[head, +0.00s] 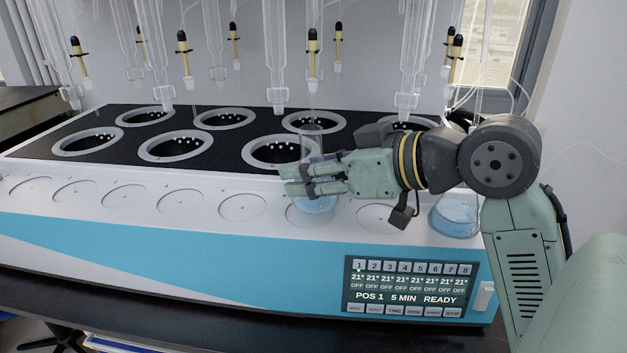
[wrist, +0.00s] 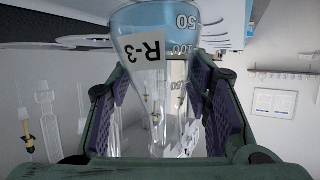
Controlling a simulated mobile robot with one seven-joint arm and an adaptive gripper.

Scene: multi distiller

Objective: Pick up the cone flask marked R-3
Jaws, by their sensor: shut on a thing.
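The cone flask marked R-3 (wrist: 145,50) is between my gripper's purple-padded fingers in the wrist view, with its label and blue liquid visible. It appears upside down there because of the camera's angle. In the head view the flask (head: 313,205) is upright at the front ledge, its clear neck rising above the fingers. My gripper (head: 290,180) comes from the right and is shut on the flask. The fingers hide its middle. I cannot tell whether its base touches the ledge's round recess.
Another flask with blue liquid (head: 456,215) stands at the ledge's right end, below my arm. Round heater wells (head: 175,146) fill the black top behind. Glass tubes (head: 277,95) hang above them. A control panel (head: 409,286) is on the front. Recesses to the left are empty.

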